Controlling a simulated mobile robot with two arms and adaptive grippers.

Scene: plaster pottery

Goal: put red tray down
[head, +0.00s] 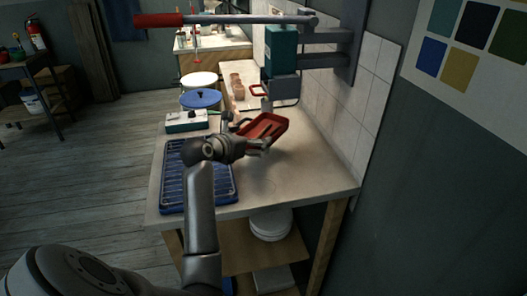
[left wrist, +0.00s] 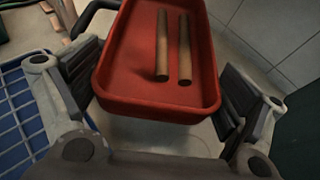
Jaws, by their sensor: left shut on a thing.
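The red tray (head: 268,124) is over the worktop (head: 285,180), right of its middle, and looks tilted in the head view. My left gripper (head: 256,138) is shut on the tray, with its fingers at either side. In the left wrist view the tray (left wrist: 155,108) fills the space between the fingers and holds two brown rods (left wrist: 162,50) lying side by side. A pale surface shows below the tray's near end. I cannot tell whether the tray touches the worktop. My right gripper is not in view.
A blue rack (head: 197,205) lies at the worktop's left front. A white-green device (head: 187,122) and a blue-lidded tub (head: 200,99) stand behind it. A teal press (head: 282,50) overhangs the back right, near the tiled wall (head: 345,110). The right front worktop is clear.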

